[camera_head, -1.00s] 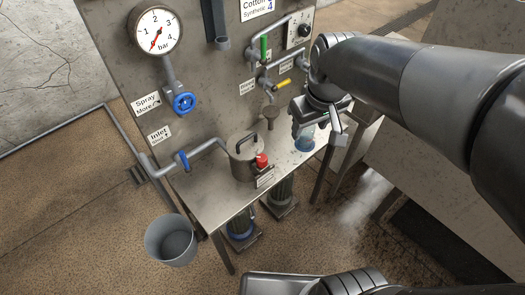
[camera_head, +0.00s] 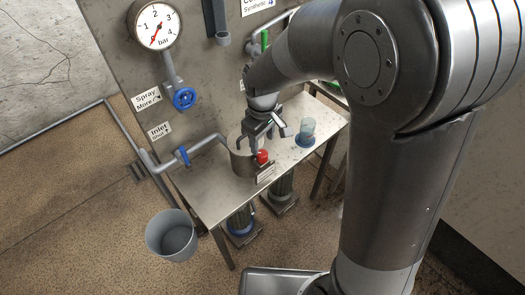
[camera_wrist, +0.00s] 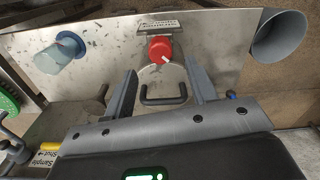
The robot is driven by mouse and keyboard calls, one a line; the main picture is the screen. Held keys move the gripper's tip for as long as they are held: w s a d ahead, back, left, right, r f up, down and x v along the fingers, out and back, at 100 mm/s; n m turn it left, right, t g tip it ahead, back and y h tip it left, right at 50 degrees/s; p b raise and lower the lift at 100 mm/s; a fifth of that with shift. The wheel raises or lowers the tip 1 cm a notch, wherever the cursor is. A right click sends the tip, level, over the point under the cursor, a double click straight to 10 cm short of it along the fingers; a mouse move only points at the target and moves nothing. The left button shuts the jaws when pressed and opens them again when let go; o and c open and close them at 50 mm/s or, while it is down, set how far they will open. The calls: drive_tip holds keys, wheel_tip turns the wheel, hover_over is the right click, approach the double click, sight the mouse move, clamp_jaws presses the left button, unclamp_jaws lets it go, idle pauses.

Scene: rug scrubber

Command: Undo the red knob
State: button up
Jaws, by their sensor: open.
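The red knob (camera_head: 263,157) sits at the front of a metal pot (camera_head: 241,160) on the bench. In the wrist view the red knob (camera_wrist: 160,48) shows a white mark on its lower right. The pot's lid has a dark handle (camera_wrist: 163,93). My gripper (camera_head: 264,146) is open above the pot, beside the knob in the head view. In the wrist view my two fingers (camera_wrist: 164,82) stand wide apart, either side of the lid handle, with the knob beyond their tips. Nothing is between them but the view of the lid. I cannot tell whether they touch anything.
A blue-tinted glass beaker (camera_head: 306,133) stands on the metal bench (camera_head: 215,202) right of the pot. A pipe with a blue valve handle (camera_head: 182,156) runs to the pot's left. A grey bucket (camera_head: 172,236) is at lower left. The panel behind carries a gauge (camera_head: 155,25).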

sight(262, 153)
wheel_tip(262, 153, down, 6)
drive_tip(key=shift+f, duration=0.1)
idle(0.4)
drive_tip(key=c, duration=1)
drive_tip(key=shift+o, duration=0.2)
drive_tip(key=shift+m, duration=2.8)
drive_tip(key=o, duration=1)
drive_tip(key=shift+c, duration=0.2)
